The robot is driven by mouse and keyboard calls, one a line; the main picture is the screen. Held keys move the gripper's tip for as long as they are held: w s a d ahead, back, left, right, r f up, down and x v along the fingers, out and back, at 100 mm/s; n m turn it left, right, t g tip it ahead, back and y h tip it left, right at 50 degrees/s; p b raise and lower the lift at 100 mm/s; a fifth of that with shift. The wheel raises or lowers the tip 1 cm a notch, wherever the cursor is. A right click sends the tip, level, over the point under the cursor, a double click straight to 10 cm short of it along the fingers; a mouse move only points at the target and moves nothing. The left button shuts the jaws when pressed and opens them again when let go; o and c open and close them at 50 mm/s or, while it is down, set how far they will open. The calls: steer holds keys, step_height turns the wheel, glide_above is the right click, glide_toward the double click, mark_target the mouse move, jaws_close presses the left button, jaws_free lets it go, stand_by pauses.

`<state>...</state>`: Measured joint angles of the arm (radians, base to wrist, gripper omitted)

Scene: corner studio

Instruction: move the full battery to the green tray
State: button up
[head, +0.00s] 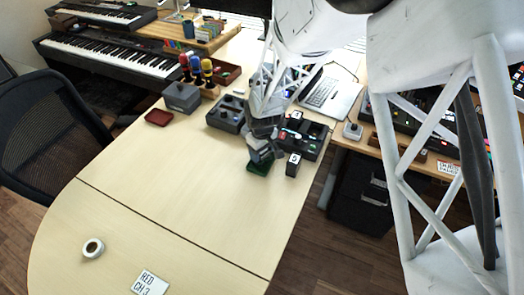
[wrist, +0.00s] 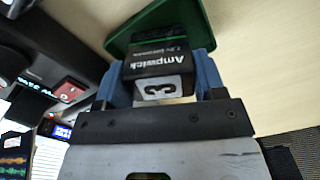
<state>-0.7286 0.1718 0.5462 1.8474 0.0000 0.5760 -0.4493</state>
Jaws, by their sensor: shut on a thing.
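My gripper (head: 259,143) is shut on a black battery (wrist: 158,55), which sits between the blue fingers (wrist: 162,68) in the wrist view. The battery reads "Ampwick" and has a pale end marked 3. The green tray (wrist: 120,42) lies just beyond the battery in the wrist view. In the head view the green tray (head: 259,170) is on the table directly below my gripper, partly covered by it. Whether the battery touches the tray is unclear.
Another dark battery (head: 292,168) with a pale top stands right of the green tray. A charger with lit indicators (head: 308,140) and a dark slotted box (head: 226,113) stand behind. A red tray (head: 158,117) lies left. The table's front left is mostly clear.

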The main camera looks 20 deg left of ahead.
steer(key=shift+f, duration=0.1)
steer(key=o, duration=1.1)
step_height(320, 180, up, 12)
stand_by(1.0)
